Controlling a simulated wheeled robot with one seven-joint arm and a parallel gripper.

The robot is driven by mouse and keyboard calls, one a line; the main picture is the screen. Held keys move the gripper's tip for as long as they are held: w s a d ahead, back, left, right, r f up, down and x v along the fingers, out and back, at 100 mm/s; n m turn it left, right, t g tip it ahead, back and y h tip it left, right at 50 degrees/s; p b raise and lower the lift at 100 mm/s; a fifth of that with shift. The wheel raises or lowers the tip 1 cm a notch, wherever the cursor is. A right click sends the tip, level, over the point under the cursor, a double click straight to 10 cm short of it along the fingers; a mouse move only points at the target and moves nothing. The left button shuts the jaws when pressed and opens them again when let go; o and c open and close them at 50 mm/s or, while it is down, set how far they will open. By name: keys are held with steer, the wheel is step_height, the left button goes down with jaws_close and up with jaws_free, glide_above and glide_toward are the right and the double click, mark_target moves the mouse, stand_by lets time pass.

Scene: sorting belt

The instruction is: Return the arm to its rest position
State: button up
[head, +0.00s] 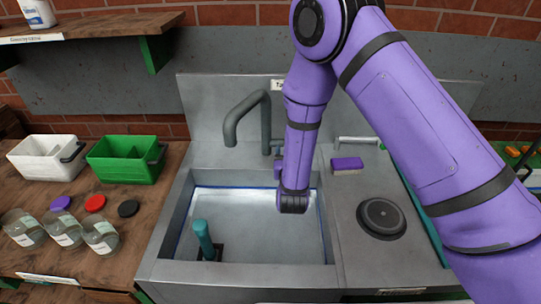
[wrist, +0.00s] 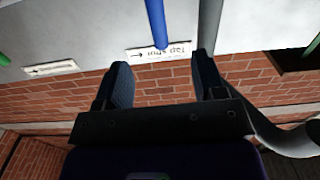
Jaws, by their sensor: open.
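My purple arm (head: 415,100) reaches in from the right of the head view and bends down over the steel sink (head: 165,235). Its lower part hangs above the basin, near the grey tap (head: 232,125). My gripper's fingers cannot be made out in the head view. In the wrist view my gripper (wrist: 160,76) has its two dark fingers wide apart with nothing between them. Beyond them are the brick wall (wrist: 70,98) and a label reading "Tap shut" (wrist: 160,52), upside down.
White (head: 45,157) and green (head: 125,160) bins stand on the wooden counter at left. Several glass jars (head: 100,236) and coloured lids (head: 95,203) are in front. A teal-handled tool (head: 203,238) stands in the basin. A purple-topped sponge (head: 347,165) and round black drain cover (head: 381,218) lie right.

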steer(key=w+d+r+m+g+y, duration=0.1)
steer(key=w+d+r+g, duration=0.1)
steer(key=r, duration=0.4)
steer(key=w+d+r+g, duration=0.1)
steer(key=d+r, duration=0.1)
steer(key=r, duration=0.5)
steer(key=s+d+r+g+y, duration=0.1)
steer(key=s+d+r+g, duration=0.35)
steer(key=r, duration=0.75)
steer(key=s+d+r+g, duration=0.1)
steer(key=s+d+r, duration=0.2)
steer(key=s+d, duration=0.3)
steer(key=s+d+r+g+h, duration=0.1)
steer(key=s+d, duration=0.5)
steer(key=s, duration=0.9)
steer(key=s+d+r+g+h, duration=0.1)
steer(key=s+d+r+g, duration=0.2)
steer(key=s, duration=0.7)
steer(key=d+r, duration=0.2)
steer(key=d, duration=0.1)
steer(key=shift+s+r+n, duration=0.25)
steer(key=shift+s+n, duration=0.05)
steer(key=shift+s, duration=0.1)
